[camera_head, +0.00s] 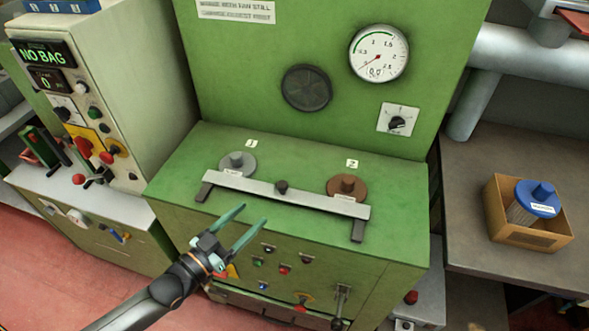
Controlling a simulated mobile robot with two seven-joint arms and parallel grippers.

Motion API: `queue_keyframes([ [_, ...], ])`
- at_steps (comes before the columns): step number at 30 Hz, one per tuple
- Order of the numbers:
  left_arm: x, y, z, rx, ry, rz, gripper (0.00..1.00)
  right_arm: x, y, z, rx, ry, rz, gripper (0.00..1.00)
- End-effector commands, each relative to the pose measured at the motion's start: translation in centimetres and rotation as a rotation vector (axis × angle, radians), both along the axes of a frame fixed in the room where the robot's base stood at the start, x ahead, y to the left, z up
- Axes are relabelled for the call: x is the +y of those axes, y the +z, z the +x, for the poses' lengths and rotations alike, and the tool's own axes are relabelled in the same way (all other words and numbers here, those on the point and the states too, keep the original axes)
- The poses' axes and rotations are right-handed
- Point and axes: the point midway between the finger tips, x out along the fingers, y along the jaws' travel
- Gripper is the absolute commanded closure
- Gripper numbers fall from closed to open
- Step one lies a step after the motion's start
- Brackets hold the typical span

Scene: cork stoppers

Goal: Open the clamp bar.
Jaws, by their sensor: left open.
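The clamp bar (310,198) is a light grey bar lying across the top of the green machine, near its front edge, with a short leg at each end and a dark knob (282,186) at its middle. It runs in front of a grey lidded port (237,162) marked 1 and a brown lidded port (347,188) marked 2, partly covering both. My left gripper (252,222) is open and empty, its two teal fingers pointing up and right. In the picture it is below the bar's left half; the gap to the bar is hard to judge. My right gripper is not in view.
The green machine's (420,220) back panel carries a gauge (379,53) and a dial (397,121). Buttons (283,270) and a lever (340,300) are on its front. A cabinet reading NO BAG (43,52) stands left. A cardboard box (530,235) with a blue-capped filter sits right.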

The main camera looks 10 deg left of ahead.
Motion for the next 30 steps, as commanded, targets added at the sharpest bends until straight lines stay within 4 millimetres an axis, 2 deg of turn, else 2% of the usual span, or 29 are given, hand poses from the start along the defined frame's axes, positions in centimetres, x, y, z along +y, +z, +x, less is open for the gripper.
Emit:
queue_keyframes([
  [8, -1.0, 0.2, 2.4, -0.005, 0.000, -0.002, 0.33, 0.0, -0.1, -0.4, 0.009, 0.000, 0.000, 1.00],
  [21, -4.1, 0.1, 9.2, -0.004, 0.000, -0.002, 0.33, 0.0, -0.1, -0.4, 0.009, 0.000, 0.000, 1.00],
  [30, -5.1, 0.0, 11.3, -0.002, 0.000, -0.001, 0.33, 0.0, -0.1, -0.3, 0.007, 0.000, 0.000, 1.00],
])
